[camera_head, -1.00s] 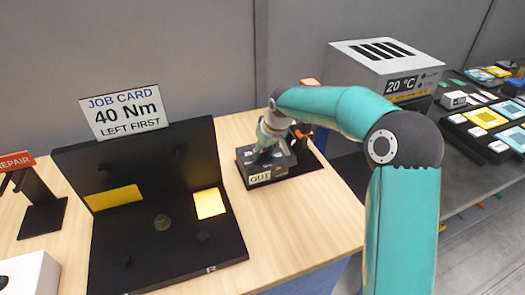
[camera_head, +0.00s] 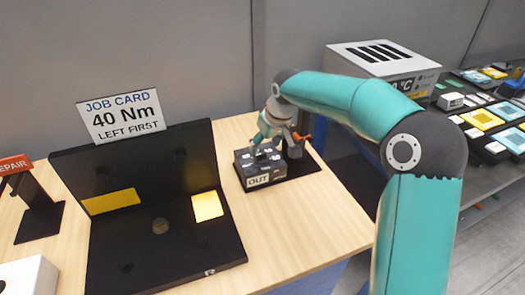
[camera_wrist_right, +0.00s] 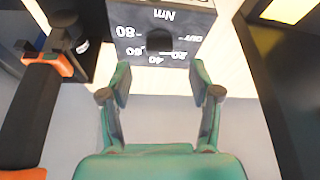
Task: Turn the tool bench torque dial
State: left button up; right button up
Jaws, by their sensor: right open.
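The tool bench torque dial unit is a black box with an OUT label (camera_head: 265,180) on the wooden bench. My right gripper (camera_head: 268,140) is at the box's top in the head view. In the right wrist view (camera_wrist_right: 160,82) its fingers are open and empty, with the knob beyond the gap between them. My left gripper is not in view.
A job card (camera_head: 124,115) reads 40 Nm, LEFT FIRST, above a black fixture (camera_head: 180,250) with yellow patches. An orange-and-black tool (camera_wrist_right: 40,105) is close to the gripper's left in the wrist view. A grey vented box (camera_head: 385,60) stands right. Bench in front of the dial unit is clear.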

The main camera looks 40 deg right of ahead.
jog(key=v, duration=0.6)
jog(key=shift+r, duration=0.3)
jog(key=shift+s, duration=0.1)
